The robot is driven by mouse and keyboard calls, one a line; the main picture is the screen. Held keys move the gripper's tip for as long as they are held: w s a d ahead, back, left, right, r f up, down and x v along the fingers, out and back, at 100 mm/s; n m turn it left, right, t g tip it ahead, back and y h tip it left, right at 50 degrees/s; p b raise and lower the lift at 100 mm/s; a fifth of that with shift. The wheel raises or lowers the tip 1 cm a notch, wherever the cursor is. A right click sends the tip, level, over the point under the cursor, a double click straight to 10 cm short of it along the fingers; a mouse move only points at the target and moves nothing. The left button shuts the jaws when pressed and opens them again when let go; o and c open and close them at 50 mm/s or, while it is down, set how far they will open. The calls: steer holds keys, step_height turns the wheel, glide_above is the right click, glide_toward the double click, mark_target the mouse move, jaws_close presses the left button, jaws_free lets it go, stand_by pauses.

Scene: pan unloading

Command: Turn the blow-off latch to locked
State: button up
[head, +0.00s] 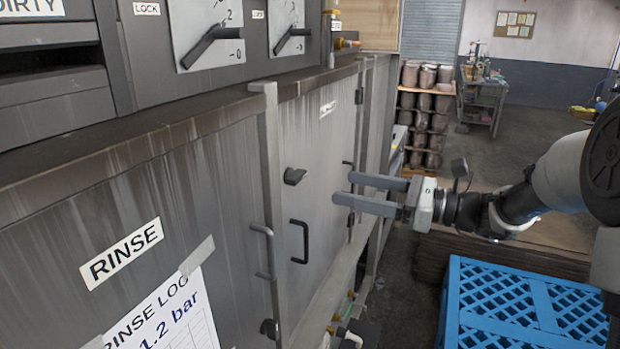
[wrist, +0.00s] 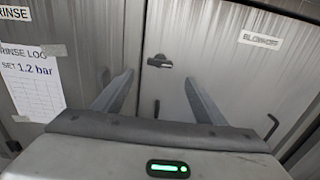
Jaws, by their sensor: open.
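The blow-off latch (head: 294,176) is a small dark lever on the grey blow-off door (head: 325,150). In the wrist view the latch (wrist: 159,61) lies roughly level, its arm pointing right. No locked mark is readable beside it. The BLOW-OFF label (wrist: 263,40) is up and to its right. My gripper (head: 344,189) is open and empty, its fingers pointing at the door from the right in the head view. In the wrist view my gripper (wrist: 158,77) has the latch between and just beyond its fingertips. The fingers look clear of the latch.
Black door handle (head: 299,241) is below the latch; the rinse door handle (head: 264,252) is left of it. Another handle is partly hidden behind my fingers. A rinse log sheet (head: 165,318) hangs on the left. A blue crate (head: 540,268) stands at lower right.

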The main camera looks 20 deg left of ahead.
mark_target(302, 178)
steer(key=a, duration=0.3)
steer(key=w+a, duration=0.1)
steer(key=a, duration=0.2)
steer(key=a+p, duration=0.1)
steer(key=a, duration=0.3)
steer(key=shift+w, duration=0.3)
steer(key=c, duration=1.1)
